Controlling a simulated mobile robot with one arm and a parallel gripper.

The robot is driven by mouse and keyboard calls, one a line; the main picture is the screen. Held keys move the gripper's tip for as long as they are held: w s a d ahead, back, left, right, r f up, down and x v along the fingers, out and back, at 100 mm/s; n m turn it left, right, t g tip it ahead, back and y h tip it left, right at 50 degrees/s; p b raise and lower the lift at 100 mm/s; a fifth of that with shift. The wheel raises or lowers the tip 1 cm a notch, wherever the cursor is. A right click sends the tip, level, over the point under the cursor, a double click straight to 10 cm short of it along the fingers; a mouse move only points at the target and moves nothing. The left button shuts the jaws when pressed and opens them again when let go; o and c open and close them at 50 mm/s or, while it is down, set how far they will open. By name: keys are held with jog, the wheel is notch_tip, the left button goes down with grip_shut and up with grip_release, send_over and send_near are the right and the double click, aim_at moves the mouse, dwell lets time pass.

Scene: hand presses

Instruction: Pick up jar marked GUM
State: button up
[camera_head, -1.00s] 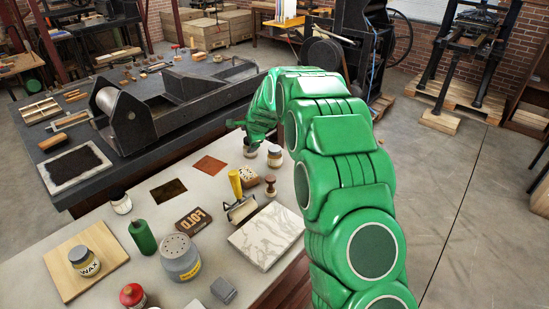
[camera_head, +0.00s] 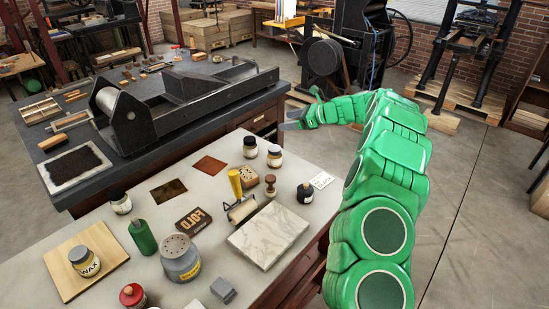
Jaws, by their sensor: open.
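Several small jars stand on the pale worktop (camera_head: 150,186). Two jars, a dark-capped one (camera_head: 250,147) and a light one (camera_head: 275,157), stand side by side near its far end. A dark bottle-like jar (camera_head: 306,193) stands at the right edge, and a black-lidded jar (camera_head: 120,202) at the left. The WAX jar (camera_head: 84,262) sits on a wooden board. I cannot read GUM on any label. My gripper (camera_head: 287,121) is open and empty, beyond and above the far pair, apart from them.
A marble slab (camera_head: 268,235), a yellow-handled roller (camera_head: 240,206), a FOLD block (camera_head: 193,221), a green bottle (camera_head: 142,237) and a large grey-lidded jar (camera_head: 181,258) crowd the worktop. The dark press bench (camera_head: 75,193) stands behind.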

send_near(271, 151)
jog(key=w+a+f, duration=0.2)
jog(key=w, duration=0.1)
jog(key=shift+w+a+f, duration=0.1)
jog(key=shift+w+f, duration=0.1)
jog(key=shift+f, duration=0.25)
jog(key=shift+x, duration=3.8)
jog(key=c, duration=1.2)
jog(key=shift+r, duration=0.1)
jog(key=shift+c, duration=0.2)
